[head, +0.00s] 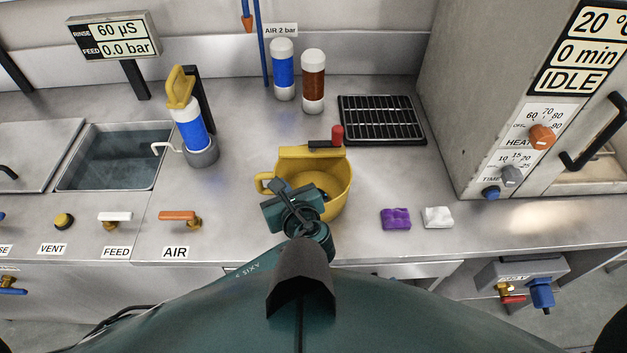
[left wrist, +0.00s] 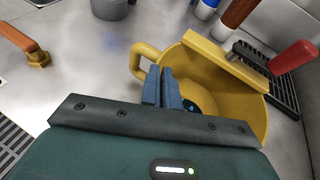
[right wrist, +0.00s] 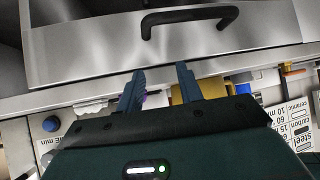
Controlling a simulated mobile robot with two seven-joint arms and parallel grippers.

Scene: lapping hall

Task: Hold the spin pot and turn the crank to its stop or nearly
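The yellow spin pot (head: 340,185) stands on the bench with a loop handle on its left and a yellow bar across its far side. A black crank (head: 324,144) lies on that bar, its upright red knob (head: 338,133) at the right end. The knob also shows in the left wrist view (left wrist: 292,57). My left gripper (left wrist: 162,70) is closed to a narrow gap at the pot's near-left side by the handle; the exact contact is hidden. My right gripper (right wrist: 157,68) is open and empty; the head view does not show it.
Purple (head: 396,219) and white (head: 438,217) blocks lie right of the pot. A black rack (head: 382,119) and two bottles stand behind. A hand pump (head: 190,125) and sink (head: 115,157) are left; an oven-like cabinet (head: 480,100) is right.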

